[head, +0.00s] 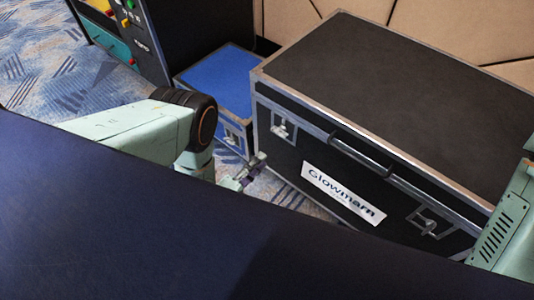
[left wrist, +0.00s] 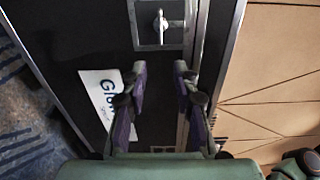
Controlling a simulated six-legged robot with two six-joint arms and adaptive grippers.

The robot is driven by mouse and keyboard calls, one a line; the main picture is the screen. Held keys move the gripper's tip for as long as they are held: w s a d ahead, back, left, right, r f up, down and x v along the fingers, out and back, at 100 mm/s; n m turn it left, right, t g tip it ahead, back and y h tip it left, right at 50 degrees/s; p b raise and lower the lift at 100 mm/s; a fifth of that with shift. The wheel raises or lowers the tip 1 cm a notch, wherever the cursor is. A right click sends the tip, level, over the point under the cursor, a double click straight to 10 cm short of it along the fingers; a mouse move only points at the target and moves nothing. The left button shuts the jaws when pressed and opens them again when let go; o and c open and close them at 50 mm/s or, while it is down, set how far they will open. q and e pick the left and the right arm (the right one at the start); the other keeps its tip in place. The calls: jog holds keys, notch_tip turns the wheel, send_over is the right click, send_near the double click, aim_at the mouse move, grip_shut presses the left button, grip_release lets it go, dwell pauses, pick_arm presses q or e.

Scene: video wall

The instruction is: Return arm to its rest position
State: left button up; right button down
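My left arm (head: 150,130) reaches in from the left in the head view and bends down. My left gripper (head: 252,172) is low, in front of the left end of the black flight case (head: 390,85). In the left wrist view the two purple-and-grey fingers of the gripper (left wrist: 160,68) stand apart with nothing between them. The black case side, its latch (left wrist: 160,27) and its white label (left wrist: 100,95) lie beyond them. I cannot tell whether the fingers touch the case. My right gripper is not in view.
A smaller blue-topped case (head: 222,78) stands left of the black case. A black cabinet (head: 140,45) with coloured knobs is at the upper left. A dark blue surface (head: 130,230) fills the foreground. Patterned carpet (head: 35,60) is open at the far left. Tan wall panels (head: 450,30) stand behind.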

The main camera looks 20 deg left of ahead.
pick_arm(q)
jog(key=shift+s+a, duration=0.15)
jog(key=shift+s, duration=0.2)
dwell(0.3)
jog(key=s+a+r+n+g+y+p, duration=0.1)
jog(key=s+r+n+g+y+p, duration=0.1)
jog(key=s+n, duration=0.5)
jog(key=s+a+r+n+g+y+p, duration=0.2)
jog(key=s+r+n+g+p, duration=0.2)
jog(key=s+r+n+g, duration=0.3)
jog(key=s+a+r+n+g+y+p, duration=0.1)
jog(key=s+r+n+g+p, duration=0.3)
jog(key=s+n+g, duration=0.4)
jog(key=s+y, duration=0.1)
jog(key=s, duration=0.2)
jog(key=shift+s+a+r+n, duration=0.25)
jog(key=shift+s+r+n, duration=0.05)
jog(key=shift+r, duration=0.05)
jog(key=shift+w+d, duration=0.15)
